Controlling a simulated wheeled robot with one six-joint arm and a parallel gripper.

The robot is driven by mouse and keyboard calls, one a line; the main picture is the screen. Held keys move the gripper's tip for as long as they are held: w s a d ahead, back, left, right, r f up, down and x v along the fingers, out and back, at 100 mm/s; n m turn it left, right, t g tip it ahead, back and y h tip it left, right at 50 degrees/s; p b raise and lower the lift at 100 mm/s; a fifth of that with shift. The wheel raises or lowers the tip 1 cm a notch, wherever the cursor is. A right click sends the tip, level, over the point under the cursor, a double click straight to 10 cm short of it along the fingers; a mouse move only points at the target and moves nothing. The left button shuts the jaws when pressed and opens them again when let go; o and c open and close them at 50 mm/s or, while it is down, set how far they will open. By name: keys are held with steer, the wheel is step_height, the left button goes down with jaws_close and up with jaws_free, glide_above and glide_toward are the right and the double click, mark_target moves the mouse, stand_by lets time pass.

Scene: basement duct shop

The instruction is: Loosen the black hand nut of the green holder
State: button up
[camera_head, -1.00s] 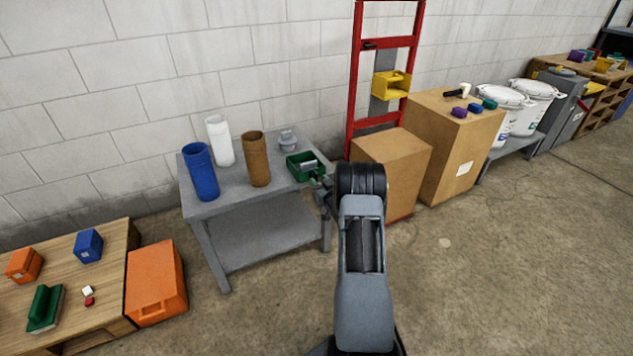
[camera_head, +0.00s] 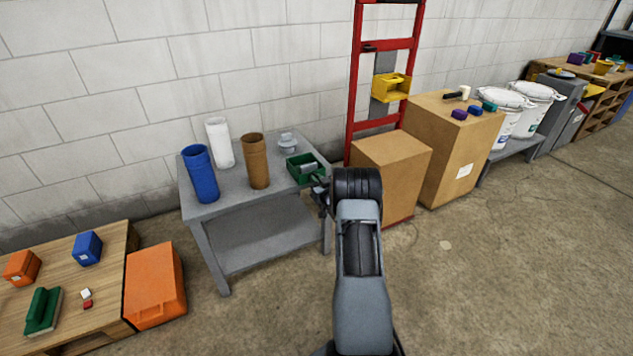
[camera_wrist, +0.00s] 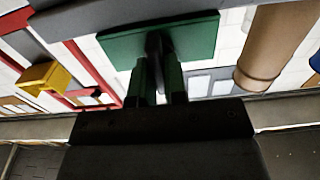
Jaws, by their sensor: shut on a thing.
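The green holder (camera_head: 303,170) is an open green tray-like piece at the right front edge of the grey table, beside the brown cylinder. The wrist view looks upside down and shows the holder's flat green face (camera_wrist: 195,40) just beyond my fingers. My gripper (camera_wrist: 157,82) has its two fingers close together on a dark narrow part, the black hand nut (camera_wrist: 154,45), at the middle of that face. The nut's outline is partly hidden by the fingers. In the head view my gripper (camera_head: 322,190) is at the holder's near right side, and my arm hides the nut.
The grey table (camera_head: 225,205) also bears blue (camera_head: 200,175), white (camera_head: 220,143) and brown (camera_head: 255,162) cylinders. Floor in front is clear.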

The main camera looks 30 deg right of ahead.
steer(key=shift+f+b, duration=0.1)
steer(key=shift+b, duration=0.25)
jaws_close()
steer(key=shift+f+n+b, duration=0.1)
steer(key=shift+n+b, duration=0.25)
steer(key=shift+n, duration=0.15)
steer(key=n+b, duration=0.3)
steer(key=shift+a+f+b, duration=0.1)
steer(key=shift+b, duration=0.3)
steer(key=n+b, duration=0.4)
steer(key=b, duration=0.1)
steer(key=shift+a+f+n, duration=0.1)
steer(key=shift+n, duration=0.3)
steer(key=n+b, duration=0.2)
steer(key=shift+n+b, duration=0.3)
steer(key=shift+b, duration=0.1)
steer(key=n+b, duration=0.1)
steer(key=n, duration=0.2)
steer(key=shift+a, duration=0.1)
steer(key=shift+n, duration=1.7)
